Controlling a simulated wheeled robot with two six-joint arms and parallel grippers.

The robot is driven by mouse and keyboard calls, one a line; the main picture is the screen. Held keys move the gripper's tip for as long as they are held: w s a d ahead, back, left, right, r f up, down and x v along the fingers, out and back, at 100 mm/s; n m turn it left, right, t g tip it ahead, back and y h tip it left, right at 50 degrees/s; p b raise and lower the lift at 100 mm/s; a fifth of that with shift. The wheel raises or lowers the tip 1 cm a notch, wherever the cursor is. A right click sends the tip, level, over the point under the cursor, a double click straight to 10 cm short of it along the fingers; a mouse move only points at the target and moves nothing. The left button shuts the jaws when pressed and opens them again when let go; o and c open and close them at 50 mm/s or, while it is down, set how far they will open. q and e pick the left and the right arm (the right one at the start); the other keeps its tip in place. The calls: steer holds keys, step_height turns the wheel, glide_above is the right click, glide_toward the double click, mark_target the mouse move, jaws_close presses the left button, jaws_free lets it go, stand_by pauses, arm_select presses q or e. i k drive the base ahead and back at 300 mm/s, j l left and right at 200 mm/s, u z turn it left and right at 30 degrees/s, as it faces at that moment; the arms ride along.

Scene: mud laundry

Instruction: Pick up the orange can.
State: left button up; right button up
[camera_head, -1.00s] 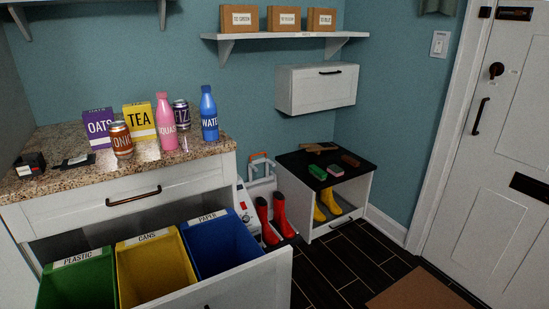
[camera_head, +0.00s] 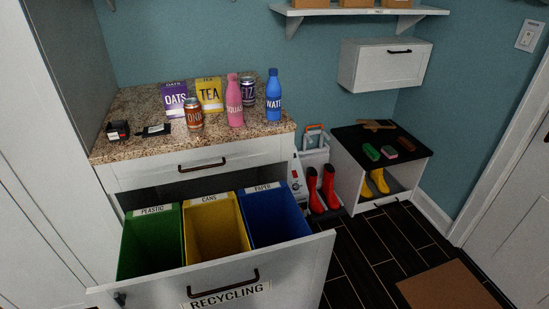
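The orange can (camera_head: 194,114) stands upright on the speckled countertop (camera_head: 140,140), near the front of a group of items. The purple OATS box (camera_head: 175,101) is behind it to the left, and the yellow TEA box (camera_head: 210,95) is behind it to the right. The pink bottle (camera_head: 235,101) stands to its right.
The open recycling drawer (camera_head: 225,290) below the counter holds green (camera_head: 135,244), yellow (camera_head: 215,229) and blue (camera_head: 272,217) bins and sticks out in front. A small black object (camera_head: 118,130) sits at the counter's left. Floor to the right is clear near a brown mat (camera_head: 447,287).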

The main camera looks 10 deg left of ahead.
mark_target(192, 108)
steer(key=u, duration=0.9)
